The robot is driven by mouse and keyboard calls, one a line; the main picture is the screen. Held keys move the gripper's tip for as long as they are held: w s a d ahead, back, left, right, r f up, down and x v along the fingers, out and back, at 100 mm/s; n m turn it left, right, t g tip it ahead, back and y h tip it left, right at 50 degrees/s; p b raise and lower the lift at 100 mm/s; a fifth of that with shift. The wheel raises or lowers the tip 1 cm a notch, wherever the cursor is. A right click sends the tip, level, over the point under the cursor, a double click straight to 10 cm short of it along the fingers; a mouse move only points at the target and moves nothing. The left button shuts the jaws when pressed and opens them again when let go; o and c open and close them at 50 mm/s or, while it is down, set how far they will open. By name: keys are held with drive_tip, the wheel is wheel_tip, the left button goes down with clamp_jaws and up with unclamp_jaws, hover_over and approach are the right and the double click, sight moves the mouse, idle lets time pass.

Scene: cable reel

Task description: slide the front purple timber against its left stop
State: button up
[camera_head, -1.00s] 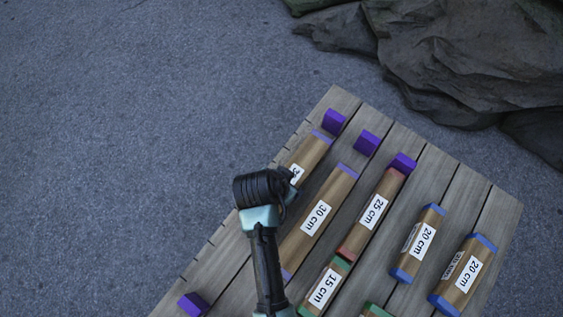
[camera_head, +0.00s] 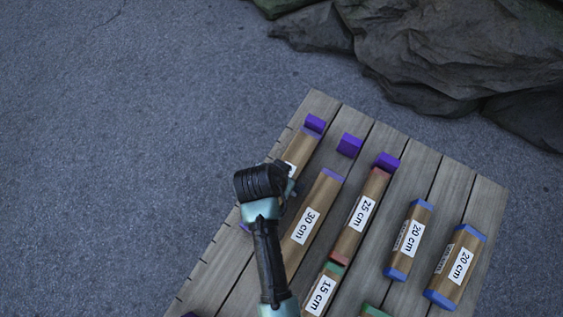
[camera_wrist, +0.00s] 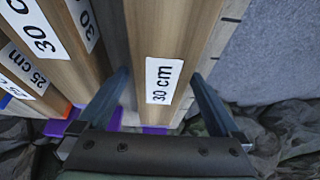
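The purple-ended 30 cm timber at the table's left edge shows its upper end (camera_head: 306,140) just short of a purple stop block (camera_head: 315,122); any remaining gap is too small to judge. Its lower purple end (camera_head: 245,228) peeks out left of my arm. My gripper (camera_head: 291,188) is over the timber's middle and hides much of it. In the wrist view, my gripper's fingers (camera_wrist: 160,74) lie along both sides of the timber (camera_wrist: 178,40) and appear shut on it, near its "30 cm" label. Purple shows at its end (camera_wrist: 155,130).
A second purple-ended 30 cm timber (camera_head: 321,195) lies close alongside, with its own stop (camera_head: 349,145) beyond. A red-ended 25 cm timber (camera_head: 373,187), a green-ended 15 cm one (camera_head: 327,281) and two blue-ended 20 cm ones (camera_head: 413,225) lie right. Rocks (camera_head: 430,50) stand behind the slatted table (camera_head: 478,200).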

drive_tip(key=shift+s+a+r, duration=0.1)
drive_tip(key=shift+s+a, duration=0.05)
drive_tip(key=shift+s, duration=0.05)
drive_tip(key=p+v, duration=0.3)
drive_tip(key=v, duration=0.9)
drive_tip(key=shift+r, duration=0.4)
